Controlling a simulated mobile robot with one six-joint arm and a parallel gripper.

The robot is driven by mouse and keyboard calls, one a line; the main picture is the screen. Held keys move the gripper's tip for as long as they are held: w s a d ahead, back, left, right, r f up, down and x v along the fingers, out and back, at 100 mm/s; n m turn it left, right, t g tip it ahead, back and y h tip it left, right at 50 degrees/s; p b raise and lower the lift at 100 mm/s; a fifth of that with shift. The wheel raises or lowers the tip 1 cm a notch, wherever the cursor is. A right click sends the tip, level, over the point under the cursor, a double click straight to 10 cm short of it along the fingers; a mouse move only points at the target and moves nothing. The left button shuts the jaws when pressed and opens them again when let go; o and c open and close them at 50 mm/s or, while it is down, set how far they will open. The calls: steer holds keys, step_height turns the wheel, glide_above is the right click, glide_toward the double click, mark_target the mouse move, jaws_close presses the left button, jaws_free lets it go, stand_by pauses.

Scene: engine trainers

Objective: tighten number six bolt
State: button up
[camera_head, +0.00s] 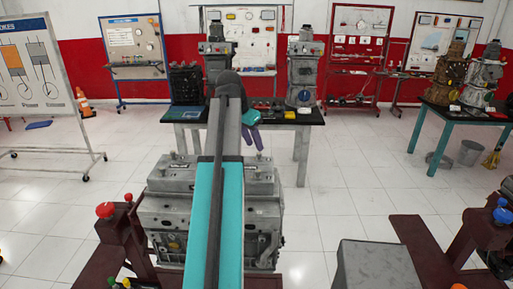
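A grey engine block (163,215) sits in front of me, low in the middle of the head view. My teal arm runs over its centre and hides much of its top. Small upright parts show on its upper surface, but I cannot make out single bolts or any number six. My gripper (255,140) shows small and purple beyond the arm's far end, apart from the block in the picture. It points down in front of the back table. Its fingers are too small to tell whether they are open or shut, and I see nothing clearly held.
A maroon stand (120,240) with a red knob is at the left, and another maroon stand (425,250) is at the right. A grey box (375,268) is at the lower right. A black-topped table (310,120) bears engines behind.

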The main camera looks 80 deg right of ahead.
mark_target(258, 153)
steer(key=shift+p+x, duration=0.7)
steer(key=shift+x, duration=1.55)
jaws_close()
